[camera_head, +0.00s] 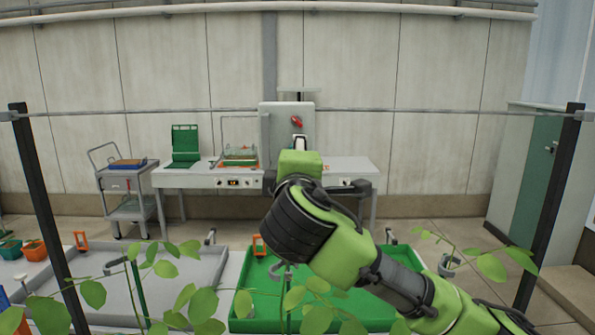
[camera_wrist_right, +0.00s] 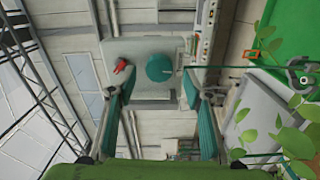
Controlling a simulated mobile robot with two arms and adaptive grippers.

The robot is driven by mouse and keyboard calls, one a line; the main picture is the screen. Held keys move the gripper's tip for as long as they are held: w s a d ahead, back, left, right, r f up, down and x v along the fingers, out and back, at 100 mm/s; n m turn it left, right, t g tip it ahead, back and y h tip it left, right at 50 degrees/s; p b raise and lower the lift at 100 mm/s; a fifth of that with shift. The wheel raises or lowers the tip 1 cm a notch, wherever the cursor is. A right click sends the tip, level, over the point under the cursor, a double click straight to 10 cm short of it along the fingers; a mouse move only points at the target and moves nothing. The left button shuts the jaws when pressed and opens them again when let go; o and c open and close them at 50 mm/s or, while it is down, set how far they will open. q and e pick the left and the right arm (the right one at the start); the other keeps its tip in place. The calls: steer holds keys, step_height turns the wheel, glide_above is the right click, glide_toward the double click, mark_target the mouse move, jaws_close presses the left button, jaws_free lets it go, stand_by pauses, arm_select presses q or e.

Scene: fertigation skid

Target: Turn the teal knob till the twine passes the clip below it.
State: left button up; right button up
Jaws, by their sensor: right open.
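The teal knob (camera_wrist_right: 160,68) is round and sits on a pale panel, with a short light mark on its face. It shows in the right wrist view between the finger lines of my right gripper (camera_wrist_right: 159,78), which is open and empty. The fingers have teal pads and I see no contact with the knob. In the head view my right gripper (camera_head: 299,145) is in front of the upright panel (camera_head: 276,118) and hides the knob. I cannot make out the twine or the clip. My left gripper is not in view.
A red knob (camera_head: 296,120) is on the same panel. A thin wire (camera_head: 420,111) runs between two dark posts. A white bench (camera_head: 200,174) stands by the wall. Green leaves (camera_head: 190,305) and a green tray (camera_head: 375,312) are in the foreground.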

steer(key=s, duration=0.8)
steer(key=shift+s, duration=0.25)
